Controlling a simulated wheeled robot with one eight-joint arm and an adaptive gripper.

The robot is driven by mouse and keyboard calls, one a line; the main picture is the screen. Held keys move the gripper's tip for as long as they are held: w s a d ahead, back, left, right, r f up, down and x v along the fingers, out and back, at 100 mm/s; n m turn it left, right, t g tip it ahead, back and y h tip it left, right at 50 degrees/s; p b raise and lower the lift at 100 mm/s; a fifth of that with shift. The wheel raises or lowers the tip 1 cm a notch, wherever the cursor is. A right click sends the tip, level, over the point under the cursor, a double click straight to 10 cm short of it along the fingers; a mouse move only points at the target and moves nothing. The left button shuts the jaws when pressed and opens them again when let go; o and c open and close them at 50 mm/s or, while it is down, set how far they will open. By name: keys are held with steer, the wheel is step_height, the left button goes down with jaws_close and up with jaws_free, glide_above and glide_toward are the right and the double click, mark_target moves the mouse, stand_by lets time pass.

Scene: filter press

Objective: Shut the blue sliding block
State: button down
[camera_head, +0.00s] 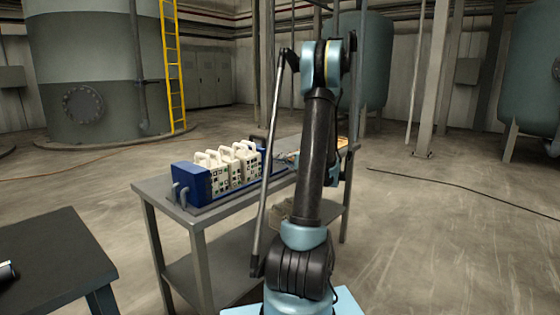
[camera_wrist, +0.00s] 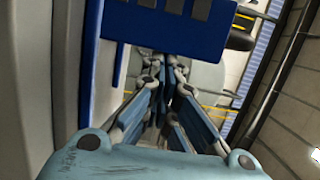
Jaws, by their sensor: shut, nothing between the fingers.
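The filter press stands on a grey metal table (camera_head: 165,188). At its near left end is a blue block (camera_head: 190,184) with grey handles. White plates (camera_head: 232,168) with loop handles stand in a row behind it. More blue shows at the far end; I cannot tell which blue part is the sliding block. In the wrist view a blue block (camera_wrist: 165,28) with grey squares fills the top, just beyond the fingertips. My gripper (camera_wrist: 168,78) is shut and empty; contact with the block is unclear. In the head view my arm hides part of the press's far end.
A dark table (camera_head: 55,255) stands at the lower left. Large tanks (camera_head: 90,70), a yellow ladder (camera_head: 173,65) and steel posts stand at the back. A cable (camera_head: 450,185) lies on the otherwise open floor at right. A pale surface (camera_wrist: 30,90) runs close on the left in the wrist view.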

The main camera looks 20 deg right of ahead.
steer(key=shift+w+d, duration=0.3)
steer(key=shift+d, duration=0.05)
steer(key=shift+w+d, duration=0.85)
steer(key=shift+d, duration=0.25)
steer(key=shift+s+d+f, duration=0.15)
steer(key=shift+s+d, duration=0.1)
steer(key=shift+d, duration=0.5)
steer(key=v, duration=0.8)
steer(key=x, duration=1)
steer(key=shift+w, duration=0.45)
steer(key=a, duration=0.1)
steer(key=s+a, duration=0.1)
steer(key=shift+s+a, duration=0.1)
steer(key=shift+a, duration=0.25)
steer(key=shift+s+a, duration=0.35)
steer(key=shift+a, duration=0.15)
